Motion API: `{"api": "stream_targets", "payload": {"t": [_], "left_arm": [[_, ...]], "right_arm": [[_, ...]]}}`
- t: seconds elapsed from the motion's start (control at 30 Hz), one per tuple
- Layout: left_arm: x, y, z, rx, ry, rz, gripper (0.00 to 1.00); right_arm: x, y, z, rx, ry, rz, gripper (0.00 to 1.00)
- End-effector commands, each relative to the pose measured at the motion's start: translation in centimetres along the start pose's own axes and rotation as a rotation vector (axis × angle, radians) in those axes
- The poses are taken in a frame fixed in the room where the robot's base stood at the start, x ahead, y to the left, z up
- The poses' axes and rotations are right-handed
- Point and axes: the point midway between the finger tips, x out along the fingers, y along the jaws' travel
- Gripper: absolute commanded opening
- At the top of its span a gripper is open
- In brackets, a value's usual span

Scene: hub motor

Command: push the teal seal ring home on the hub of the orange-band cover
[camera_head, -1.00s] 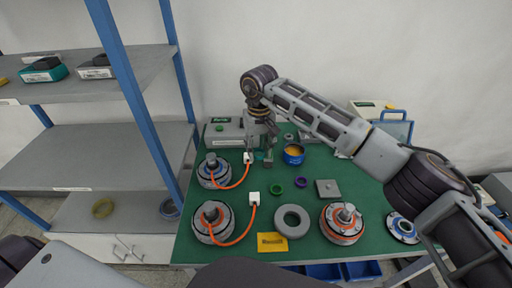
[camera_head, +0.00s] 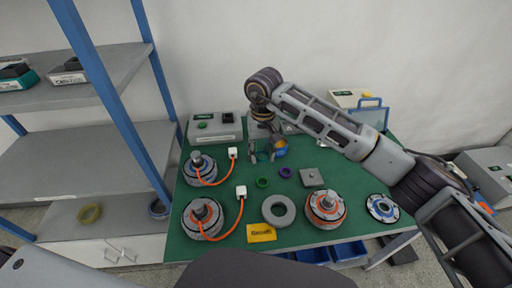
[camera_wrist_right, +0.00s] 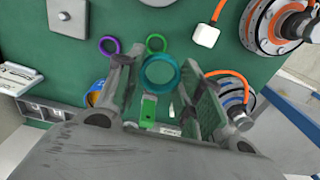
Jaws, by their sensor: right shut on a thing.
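The teal seal ring (camera_wrist_right: 143,73) is between the fingers of my right gripper (camera_wrist_right: 170,70), which is shut on it above the green table. In the head view my right gripper (camera_head: 262,153) hangs over the back middle of the table; the ring is too small to make out there. An orange-band cover with a raised grey hub (camera_head: 326,207) sits at the table's front right, well apart from the gripper. A motor with an orange cable (camera_head: 203,217) stands at the front left; it shows an orange band in the wrist view (camera_wrist_right: 277,28). My left gripper is out of view.
A blue pot (camera_head: 281,147) is close to the gripper. A blue-band motor (camera_head: 199,170) and a blue-ringed disc (camera_head: 382,208) flank them.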

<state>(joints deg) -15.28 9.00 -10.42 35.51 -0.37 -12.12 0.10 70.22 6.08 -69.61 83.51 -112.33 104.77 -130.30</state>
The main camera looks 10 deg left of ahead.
Motion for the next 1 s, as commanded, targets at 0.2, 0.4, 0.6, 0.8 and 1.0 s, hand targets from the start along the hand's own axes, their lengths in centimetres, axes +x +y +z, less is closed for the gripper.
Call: {"api": "stream_targets", "payload": {"t": [0.2, 0.4, 0.6, 0.8, 1.0], "left_arm": [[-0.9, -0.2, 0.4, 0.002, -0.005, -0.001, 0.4], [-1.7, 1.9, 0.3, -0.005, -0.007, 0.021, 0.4], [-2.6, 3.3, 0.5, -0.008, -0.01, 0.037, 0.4], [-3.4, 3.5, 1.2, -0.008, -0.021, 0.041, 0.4], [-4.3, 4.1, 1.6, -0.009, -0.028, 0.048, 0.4]], "right_arm": [[-0.1, 1.3, 1.0, 0.051, 0.0, -0.001, 0.27], [-0.1, 2.5, 1.8, 0.098, -0.001, -0.002, 0.27], [-0.1, 3.6, 2.7, 0.144, -0.002, -0.001, 0.27], [-0.1, 4.8, 3.5, 0.192, -0.001, -0.001, 0.27], [-0.1, 6.0, 4.4, 0.239, -0.001, -0.001, 0.27]]}}
